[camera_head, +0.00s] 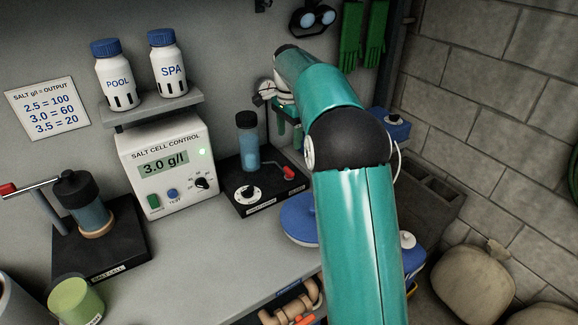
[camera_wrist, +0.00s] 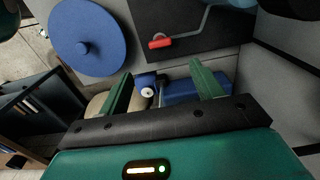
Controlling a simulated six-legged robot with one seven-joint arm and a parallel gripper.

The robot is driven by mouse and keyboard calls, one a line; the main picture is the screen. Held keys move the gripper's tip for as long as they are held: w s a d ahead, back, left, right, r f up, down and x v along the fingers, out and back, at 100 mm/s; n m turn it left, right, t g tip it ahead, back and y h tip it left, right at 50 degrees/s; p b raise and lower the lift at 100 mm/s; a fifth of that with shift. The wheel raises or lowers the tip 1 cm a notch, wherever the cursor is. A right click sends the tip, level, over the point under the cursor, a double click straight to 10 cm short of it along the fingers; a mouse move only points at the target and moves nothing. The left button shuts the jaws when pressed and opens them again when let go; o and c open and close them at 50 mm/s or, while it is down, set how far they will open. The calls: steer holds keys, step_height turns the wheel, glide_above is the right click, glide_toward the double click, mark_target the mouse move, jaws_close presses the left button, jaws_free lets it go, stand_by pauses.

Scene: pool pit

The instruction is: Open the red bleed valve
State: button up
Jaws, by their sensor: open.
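A small red grip (camera_head: 289,172) on a bent grey rod sits at the right end of a black base (camera_head: 240,203) with a clear blue cylinder and a white dial. In the wrist view the red grip (camera_wrist: 160,43) lies ahead of the fingertips, against the dark base, with nothing between the fingers touching it. My gripper (camera_head: 288,130) is above and behind the grip in the head view, partly hidden by my arm. In the wrist view its two green fingers (camera_wrist: 161,70) are spread apart and empty.
A round blue lid (camera_head: 298,217) is beside the base, also in the wrist view (camera_wrist: 88,40). A salt cell control box (camera_head: 170,168) stands left of the base. A second red-tipped lever (camera_head: 8,188) is at the salt cell on the far left. The grey counter front is clear.

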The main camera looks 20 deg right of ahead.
mark_target(289, 169)
step_height(289, 169, down, 12)
steer(key=shift+r, duration=0.1)
steer(key=shift+c, duration=0.3)
steer(key=c, duration=0.9)
